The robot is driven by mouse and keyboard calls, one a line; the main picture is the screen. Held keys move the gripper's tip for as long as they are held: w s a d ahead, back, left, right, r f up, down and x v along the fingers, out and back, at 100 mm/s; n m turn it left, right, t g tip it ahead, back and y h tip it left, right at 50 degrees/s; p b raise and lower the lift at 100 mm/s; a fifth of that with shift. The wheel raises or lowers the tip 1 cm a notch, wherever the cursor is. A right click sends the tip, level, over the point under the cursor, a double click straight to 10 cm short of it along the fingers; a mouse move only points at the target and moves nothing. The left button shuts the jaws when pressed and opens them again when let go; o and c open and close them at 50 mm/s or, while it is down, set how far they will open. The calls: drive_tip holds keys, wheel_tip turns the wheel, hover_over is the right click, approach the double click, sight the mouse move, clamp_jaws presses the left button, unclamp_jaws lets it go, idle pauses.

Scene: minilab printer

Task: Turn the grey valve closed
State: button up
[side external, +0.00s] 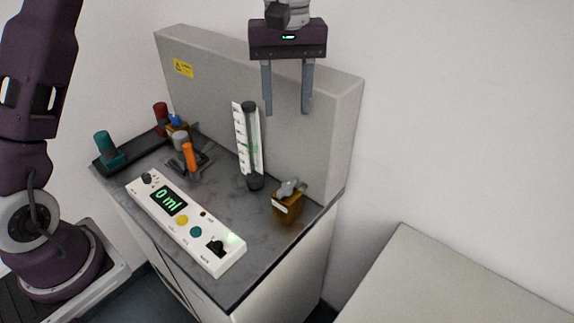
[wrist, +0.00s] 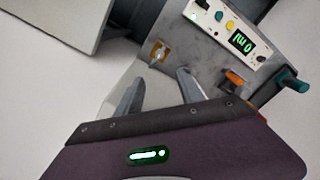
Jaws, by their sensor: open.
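The grey valve (side external: 290,188) is a grey handle on a brown-orange block (side external: 287,208) at the right front part of the dark bench top. In the wrist view the valve (wrist: 158,52) shows small, beyond the gap between my fingers. My gripper (side external: 286,112) is open and empty, with its fingers pointing down. It is above the bench, well clear of the valve and not touching it. Both fingers of the gripper (wrist: 160,80) also show in the wrist view.
A white control panel (side external: 187,222) reading "0 ml" lies along the front. A tall graduated tube (side external: 249,145) stands left of the valve. A grey back wall (side external: 345,130) rises behind. A blue-handled valve (side external: 175,120), an orange cylinder (side external: 189,157) and teal cylinder (side external: 106,145) stand at left.

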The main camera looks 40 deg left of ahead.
sight(287, 184)
wheel_tip(287, 184, down, 20)
drive_tip(key=shift+r, duration=0.15)
clamp_jaws()
